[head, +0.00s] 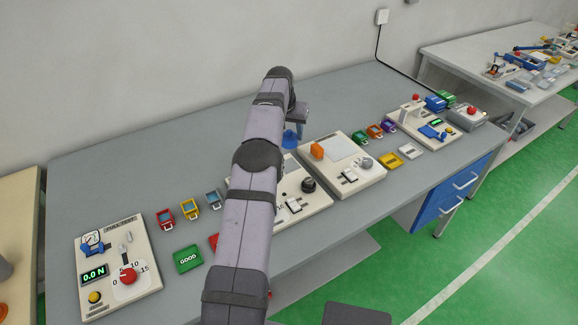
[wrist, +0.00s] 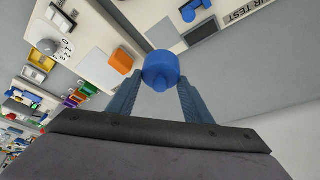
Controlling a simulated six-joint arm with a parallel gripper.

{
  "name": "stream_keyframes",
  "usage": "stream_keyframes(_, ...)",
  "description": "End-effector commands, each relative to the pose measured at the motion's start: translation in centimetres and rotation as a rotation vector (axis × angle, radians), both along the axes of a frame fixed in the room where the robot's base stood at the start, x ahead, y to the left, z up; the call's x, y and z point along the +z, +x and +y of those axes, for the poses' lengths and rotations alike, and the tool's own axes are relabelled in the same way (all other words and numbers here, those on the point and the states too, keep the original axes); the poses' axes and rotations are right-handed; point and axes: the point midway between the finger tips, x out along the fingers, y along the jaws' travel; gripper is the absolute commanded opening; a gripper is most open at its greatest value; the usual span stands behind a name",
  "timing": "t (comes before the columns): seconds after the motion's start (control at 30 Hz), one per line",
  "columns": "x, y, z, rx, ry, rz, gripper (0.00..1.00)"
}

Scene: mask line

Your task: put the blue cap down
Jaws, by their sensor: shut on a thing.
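In the head view the blue cap (head: 291,139) shows just right of my arm, below the gripper (head: 292,128), over the back of the machines in the middle of the bench. I cannot tell whether the cap touches anything beneath it. My arm hides part of the machine behind it.
A panel with an orange block (head: 317,151) stands right of the cap. A pull tester (head: 120,268) is at the left end of the grey bench (head: 110,165). Several small coloured bins, such as the red bin (head: 166,219), stand along the bench. The bench's back strip is clear.

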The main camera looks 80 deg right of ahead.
Motion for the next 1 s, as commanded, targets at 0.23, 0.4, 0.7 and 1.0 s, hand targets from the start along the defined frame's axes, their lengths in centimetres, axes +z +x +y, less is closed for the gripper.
stream_keyframes(0.23,-1.1,0.1,0.0,0.000,0.002,0.000,0.25)
stream_keyframes(0.4,-3.5,0.1,0.0,0.001,0.003,0.000,0.25)
stream_keyframes(0.7,-6.2,0.1,-0.1,0.000,-0.001,0.000,0.25)
stream_keyframes(1.0,-7.7,0.1,0.0,0.000,0.002,0.000,0.25)
